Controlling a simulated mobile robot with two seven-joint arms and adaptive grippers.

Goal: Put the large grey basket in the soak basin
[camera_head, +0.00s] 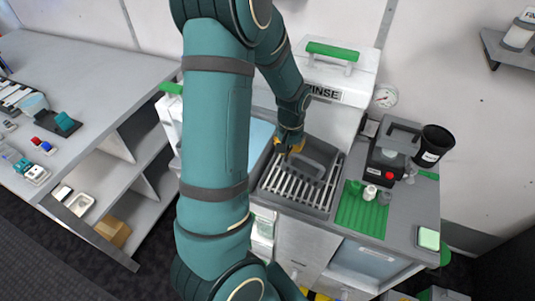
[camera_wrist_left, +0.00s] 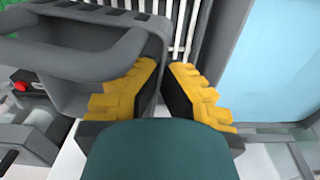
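The large grey basket (camera_head: 308,165) has a raised grey handle and sits on the slatted drain rack (camera_head: 290,190). In the left wrist view the basket (camera_wrist_left: 70,60) fills the upper left. The soak basin appears to be the pale blue basin (camera_head: 261,136) just left of the rack; a pale blue surface shows at the right of the wrist view (camera_wrist_left: 265,60). My left gripper (camera_head: 292,149), with yellow fingertips, is at the basket's basin-side edge. Its fingers (camera_wrist_left: 166,88) have a narrow gap; whether they pinch the basket wall is unclear. My right gripper is not in view.
A white RINSE unit (camera_head: 335,85) with a green handle stands behind the rack. To the right are a green mat (camera_head: 362,212) with small parts, a grey device with a red button (camera_head: 386,160) and a black cup (camera_head: 433,146). My left arm hides part of the basin side.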

